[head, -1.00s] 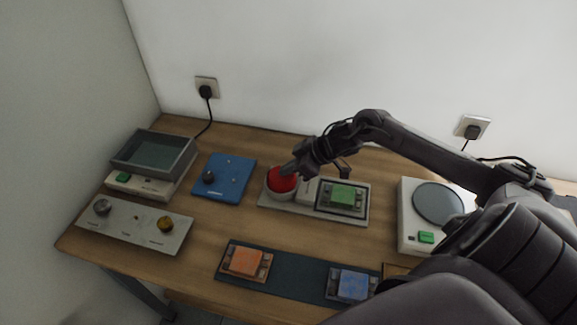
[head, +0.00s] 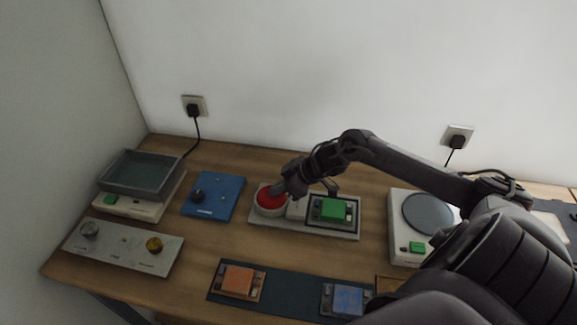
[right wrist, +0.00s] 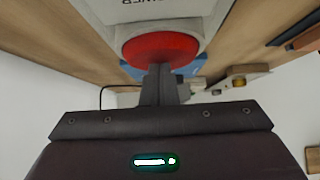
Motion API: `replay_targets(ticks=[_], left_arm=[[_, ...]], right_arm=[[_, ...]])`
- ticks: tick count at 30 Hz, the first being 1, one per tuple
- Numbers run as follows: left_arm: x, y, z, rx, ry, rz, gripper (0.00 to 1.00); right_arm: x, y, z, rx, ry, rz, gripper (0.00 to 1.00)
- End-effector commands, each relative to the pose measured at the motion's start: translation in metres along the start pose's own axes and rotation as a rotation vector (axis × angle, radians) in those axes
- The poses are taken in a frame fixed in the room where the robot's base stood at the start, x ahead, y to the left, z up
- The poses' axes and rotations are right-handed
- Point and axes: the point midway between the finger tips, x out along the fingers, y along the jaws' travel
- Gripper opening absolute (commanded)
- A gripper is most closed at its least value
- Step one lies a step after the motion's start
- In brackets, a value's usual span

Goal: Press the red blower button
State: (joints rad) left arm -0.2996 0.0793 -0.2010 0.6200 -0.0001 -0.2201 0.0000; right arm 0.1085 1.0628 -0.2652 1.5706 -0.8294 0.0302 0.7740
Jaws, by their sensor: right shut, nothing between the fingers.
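The red blower button (head: 271,198) is a round dome in a white ring at the left end of a pale grey panel (head: 290,226). In the right wrist view, the red button (right wrist: 160,50) is straight ahead of the fingers. My right gripper (head: 275,190) is shut and empty, and its fingertips are at the top of the button. In the right wrist view the shut fingertips (right wrist: 160,70) overlap the button's edge and seem to touch it; how far it is pressed I cannot tell. My left gripper is not in view.
A green block (head: 335,210) sits on the same panel, right of the button. A blue plate with a knob (head: 213,196) is to the left. Orange (head: 238,280) and blue (head: 343,300) blocks lie in front. A white device with a grey disc (head: 428,213) stands right.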

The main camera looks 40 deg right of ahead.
Motion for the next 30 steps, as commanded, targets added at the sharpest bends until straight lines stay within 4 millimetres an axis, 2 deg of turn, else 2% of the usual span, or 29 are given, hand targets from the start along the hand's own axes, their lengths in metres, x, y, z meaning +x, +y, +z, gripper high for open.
replay_targets(ticks=[7, 9, 16, 24, 30], left_arm=[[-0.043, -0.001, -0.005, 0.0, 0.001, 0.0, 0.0], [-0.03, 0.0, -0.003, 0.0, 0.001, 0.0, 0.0], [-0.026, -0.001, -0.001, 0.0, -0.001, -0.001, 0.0], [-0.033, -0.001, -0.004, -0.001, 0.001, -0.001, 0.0], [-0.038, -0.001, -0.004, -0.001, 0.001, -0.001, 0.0]], right_arm=[[-0.034, 0.008, -0.033, -0.002, 0.003, 0.002, 0.0], [-0.041, 0.009, -0.022, -0.004, -0.005, 0.004, 0.0], [-0.079, 0.007, -0.025, -0.007, -0.003, 0.001, 0.0], [-0.107, 0.008, -0.027, -0.002, 0.001, 0.002, 0.0], [-0.122, 0.007, -0.027, -0.002, 0.005, 0.001, 0.0]])
